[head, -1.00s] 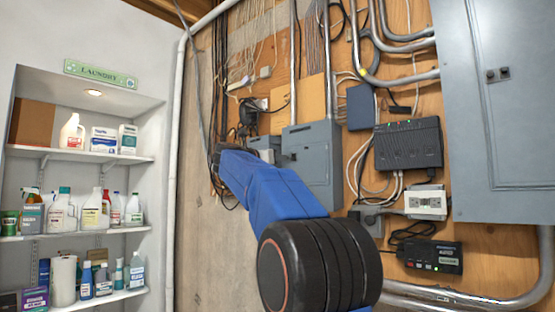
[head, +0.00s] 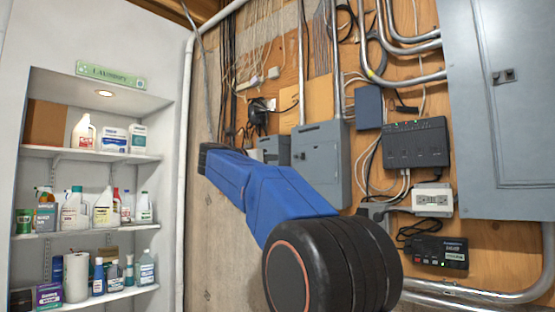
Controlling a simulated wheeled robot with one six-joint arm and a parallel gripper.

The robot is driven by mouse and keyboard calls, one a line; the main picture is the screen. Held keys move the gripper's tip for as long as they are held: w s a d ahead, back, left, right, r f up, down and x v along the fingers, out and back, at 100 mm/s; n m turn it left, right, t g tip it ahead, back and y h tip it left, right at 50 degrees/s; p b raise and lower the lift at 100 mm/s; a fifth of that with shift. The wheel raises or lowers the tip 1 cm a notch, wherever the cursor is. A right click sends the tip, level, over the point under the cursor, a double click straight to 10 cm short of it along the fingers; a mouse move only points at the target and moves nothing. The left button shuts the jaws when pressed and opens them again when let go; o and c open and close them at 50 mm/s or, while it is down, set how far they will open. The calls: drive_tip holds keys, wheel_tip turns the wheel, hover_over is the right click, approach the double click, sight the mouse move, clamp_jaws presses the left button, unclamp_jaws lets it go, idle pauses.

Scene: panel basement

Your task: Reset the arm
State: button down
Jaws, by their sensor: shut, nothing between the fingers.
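My blue arm (head: 265,195) reaches up and to the left across the middle of the head view. A large black joint (head: 330,265) is at its near end, at the bottom of the view. The dark far end of the blue link shows in front of the wall, left of the grey boxes. I see no gripper fingers, so my gripper is out of view or hidden behind the arm. No held object shows.
A wall recess at left has shelves (head: 95,235) with bottles and boxes. A pale pipe (head: 184,130) runs beside it. A wooden board carries cables, grey boxes (head: 320,150), a black router (head: 416,143), conduits and a large grey panel (head: 510,130).

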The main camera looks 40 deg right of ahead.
drive_tip(key=shift+w+v, duration=0.15)
drive_tip(key=shift+v, duration=0.9)
drive_tip(key=shift+w+v, duration=0.1)
drive_tip(key=shift+v, duration=0.95)
drive_tip(key=shift+a, duration=0.1)
